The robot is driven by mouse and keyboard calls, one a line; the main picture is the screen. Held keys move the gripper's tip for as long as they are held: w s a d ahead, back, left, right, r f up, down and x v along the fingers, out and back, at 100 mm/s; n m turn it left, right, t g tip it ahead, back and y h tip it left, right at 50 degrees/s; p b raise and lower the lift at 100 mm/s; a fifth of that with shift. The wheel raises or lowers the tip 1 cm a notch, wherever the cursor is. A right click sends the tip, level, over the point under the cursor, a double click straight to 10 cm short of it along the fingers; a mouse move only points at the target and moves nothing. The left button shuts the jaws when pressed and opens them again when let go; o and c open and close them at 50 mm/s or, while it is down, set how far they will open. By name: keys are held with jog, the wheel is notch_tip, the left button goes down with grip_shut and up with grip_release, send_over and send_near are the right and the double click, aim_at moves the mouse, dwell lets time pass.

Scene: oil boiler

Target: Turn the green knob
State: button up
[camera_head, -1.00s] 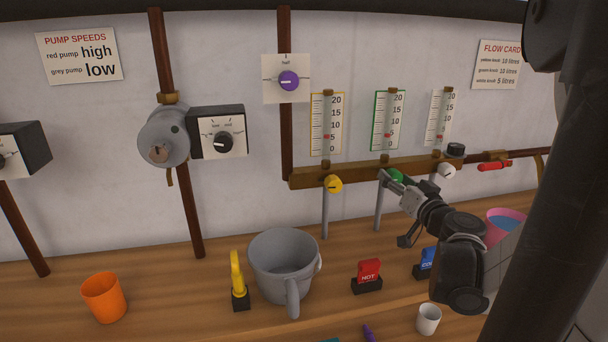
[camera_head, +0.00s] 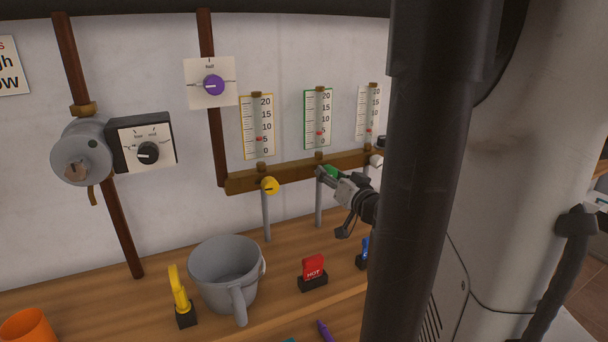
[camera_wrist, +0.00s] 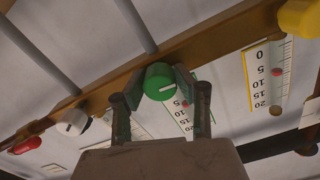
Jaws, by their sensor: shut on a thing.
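The green knob (camera_wrist: 160,82) sits on the brown wooden rail (camera_wrist: 215,35), with a white line across its face. In the wrist view my gripper (camera_wrist: 158,88) has one finger on each side of it, shut on it. In the head view the green knob (camera_head: 331,170) is partly hidden by my gripper (camera_head: 328,175), which reaches it from the lower right. The green-framed gauge (camera_head: 318,120) stands above it with a red marker near 5.
The yellow knob (camera_head: 269,186) is left of the green one on the rail, and the white knob (camera_head: 376,161) is right. Below are a grey jug (camera_head: 222,270), a red HOT tag (camera_head: 313,268) and a yellow tag (camera_head: 178,290). My dark column blocks the right side.

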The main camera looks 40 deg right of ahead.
jog(key=m, duration=0.6)
jog(key=shift+m, duration=0.4)
jog(key=m, duration=0.6)
dwell(0.3)
jog(key=o, duration=1.1)
